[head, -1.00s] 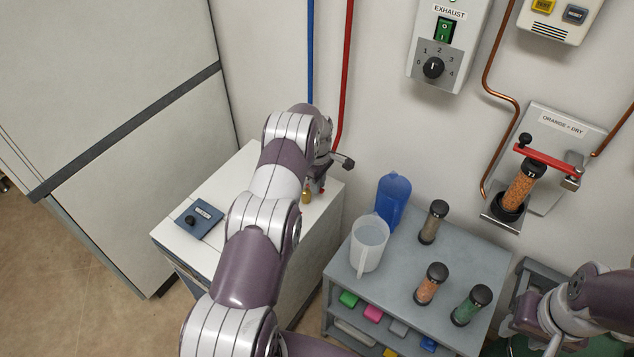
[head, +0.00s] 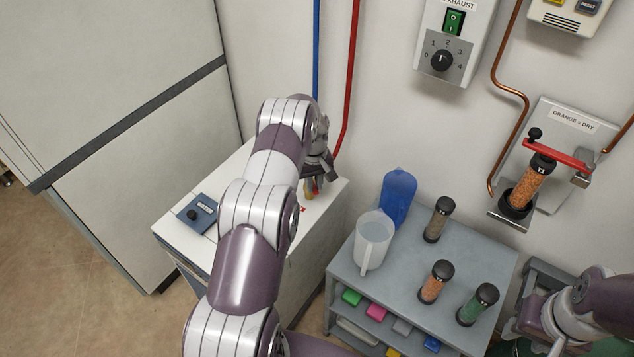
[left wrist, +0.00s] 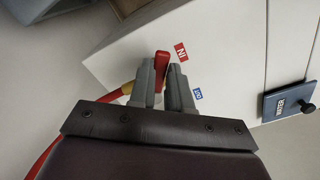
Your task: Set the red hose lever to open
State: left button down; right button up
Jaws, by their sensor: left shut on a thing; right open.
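The red lever (left wrist: 162,66) shows in the left wrist view between the two grey fingers of my left gripper (left wrist: 166,84), which is shut on it. A yellow fitting and the red hose (left wrist: 48,152) lie to the left of the fingers. In the head view my left gripper (head: 318,180) is at the back right corner of the white cabinet (head: 318,215), and its arm hides part of the spot. The red hose (head: 352,70) runs down the wall there, beside a blue hose (head: 316,50). My right gripper (head: 540,325) is at the lower right, its fingertips unclear.
A red IN label (left wrist: 181,51) and a blue OUT label (left wrist: 198,94) are near the fingers. The WATER knob panel (head: 197,213) is on the cabinet top. A grey table (head: 345,270) with a white jug (head: 373,242), blue jug (head: 398,197) and tubes stands to the right.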

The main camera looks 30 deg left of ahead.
pick_arm(q)
jog(key=shift+s+a+f+m+b, duration=0.1)
jog(key=shift+s+a+m+b, duration=0.4)
jog(key=shift+m, duration=1.25)
jog(key=shift+s+a+m+b, duration=0.1)
jog(key=shift+a+m+b, duration=0.4)
jog(key=shift+m, duration=1.3)
jog(key=shift+s+a+f+m+b, duration=0.1)
jog(key=shift+s+a+m+b, duration=0.15)
jog(key=shift+a+m, duration=1)
jog(key=shift+d+m, duration=0.45)
jog(key=shift+m, duration=0.25)
jog(key=c, duration=1.1)
grip_release()
jog(key=shift+r, duration=0.1)
jog(key=shift+o, duration=0.2)
jog(key=shift+r, duration=0.1)
